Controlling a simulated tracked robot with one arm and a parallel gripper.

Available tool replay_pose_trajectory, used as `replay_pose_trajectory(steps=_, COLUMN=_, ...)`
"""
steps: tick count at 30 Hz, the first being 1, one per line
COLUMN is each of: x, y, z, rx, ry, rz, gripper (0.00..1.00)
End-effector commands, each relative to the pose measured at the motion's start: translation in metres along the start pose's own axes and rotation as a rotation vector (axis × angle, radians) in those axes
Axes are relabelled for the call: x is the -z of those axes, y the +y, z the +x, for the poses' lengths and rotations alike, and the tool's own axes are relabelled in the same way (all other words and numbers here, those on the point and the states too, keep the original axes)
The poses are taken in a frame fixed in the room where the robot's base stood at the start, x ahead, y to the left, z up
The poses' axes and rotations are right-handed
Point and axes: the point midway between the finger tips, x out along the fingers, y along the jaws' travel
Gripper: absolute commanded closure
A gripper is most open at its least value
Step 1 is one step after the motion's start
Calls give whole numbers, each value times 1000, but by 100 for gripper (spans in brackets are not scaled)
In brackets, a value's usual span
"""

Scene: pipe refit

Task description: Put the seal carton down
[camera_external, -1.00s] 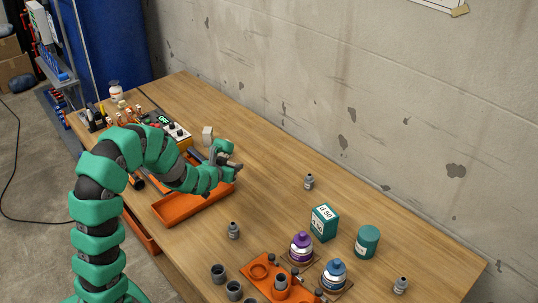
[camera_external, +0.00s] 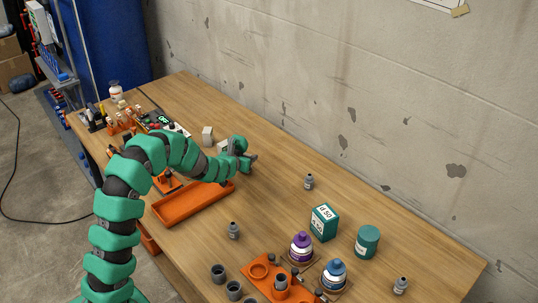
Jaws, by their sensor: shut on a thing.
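My gripper (camera_external: 247,158) is over the middle of the wooden table, to the right of the orange tray. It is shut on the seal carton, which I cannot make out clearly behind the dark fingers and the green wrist. A small pale block (camera_external: 222,145) shows just behind my wrist; I cannot tell whether it touches the gripper. Another small pale box (camera_external: 208,133) stands on the table to its left. The height of the gripper above the table is hard to judge.
An orange tray (camera_external: 190,208) lies empty below my arm. A teal box (camera_external: 324,222), a teal canister (camera_external: 367,241), a purple bottle (camera_external: 301,248), a blue bottle (camera_external: 333,275) and grey fittings (camera_external: 233,230) stand front right. The table right of my gripper has free room.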

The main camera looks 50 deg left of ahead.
Motion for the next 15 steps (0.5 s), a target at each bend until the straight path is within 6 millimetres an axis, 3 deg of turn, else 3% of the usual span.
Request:
replay_pose_trajectory(steps=3, x=-12, y=0, z=5, rx=0, ry=0, rz=0, gripper=78)
replay_pose_trajectory(steps=13, x=-12, y=0, z=5, rx=0, ry=1, rz=0, gripper=78)
replay_pose_trajectory(steps=14, x=-12, y=0, z=5, rx=0, ry=2, rz=0, gripper=47)
replay_pose_trajectory(steps=15, x=-12, y=0, z=5, rx=0, ry=2, rz=0, gripper=36)
